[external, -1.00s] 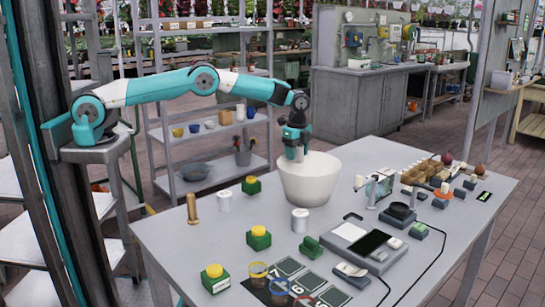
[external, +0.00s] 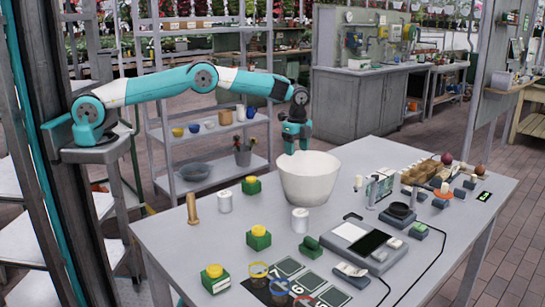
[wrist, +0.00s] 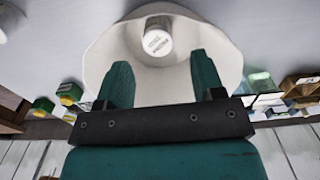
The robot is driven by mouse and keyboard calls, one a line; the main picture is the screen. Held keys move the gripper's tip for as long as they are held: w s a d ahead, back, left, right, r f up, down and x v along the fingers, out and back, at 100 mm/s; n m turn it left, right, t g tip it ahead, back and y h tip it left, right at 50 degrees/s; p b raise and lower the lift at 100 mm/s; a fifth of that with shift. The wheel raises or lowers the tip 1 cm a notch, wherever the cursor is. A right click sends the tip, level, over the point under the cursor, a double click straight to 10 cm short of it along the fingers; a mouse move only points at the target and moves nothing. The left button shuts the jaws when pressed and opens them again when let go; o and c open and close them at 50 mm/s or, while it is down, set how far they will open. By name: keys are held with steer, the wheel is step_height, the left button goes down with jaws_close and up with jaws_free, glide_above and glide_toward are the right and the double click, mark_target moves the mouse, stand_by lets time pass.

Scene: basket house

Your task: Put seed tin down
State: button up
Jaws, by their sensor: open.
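A large white bowl (external: 308,183) stands on the grey table near its far edge. My gripper (external: 296,148) is open just above the bowl's rim. In the wrist view my two green fingers (wrist: 162,72) are apart with nothing between them. A small white tin with dark lettering, which looks like the seed tin (wrist: 158,38), is inside the white bowl (wrist: 110,50), beyond the fingertips and apart from them. The bowl's wall hides this tin in the external view.
White tins (external: 225,201) and (external: 300,220) stand left and in front of the bowl. Green tins with yellow tops (external: 259,238), a brass cylinder (external: 192,208) and a scale (external: 352,233) share the table. Small items crowd its right side.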

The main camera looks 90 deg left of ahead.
steer(key=s+r+n+b, duration=0.15)
steer(key=s+r, duration=0.25)
steer(key=r, duration=0.5)
steer(key=s+r+n+p, duration=0.1)
steer(key=s+r+n, duration=0.2)
steer(key=r, duration=0.6)
steer(key=s+d+n+y, duration=0.2)
steer(key=s+n, duration=0.4)
steer(key=s, duration=1.3)
steer(key=s+d+n+y, duration=0.1)
steer(key=s+n, duration=0.4)
steer(key=s, duration=1.4)
steer(key=shift+d+n+y, duration=0.35)
steer(key=shift+d+y, duration=0.05)
steer(key=shift+y, duration=0.2)
steer(key=o, duration=0.4)
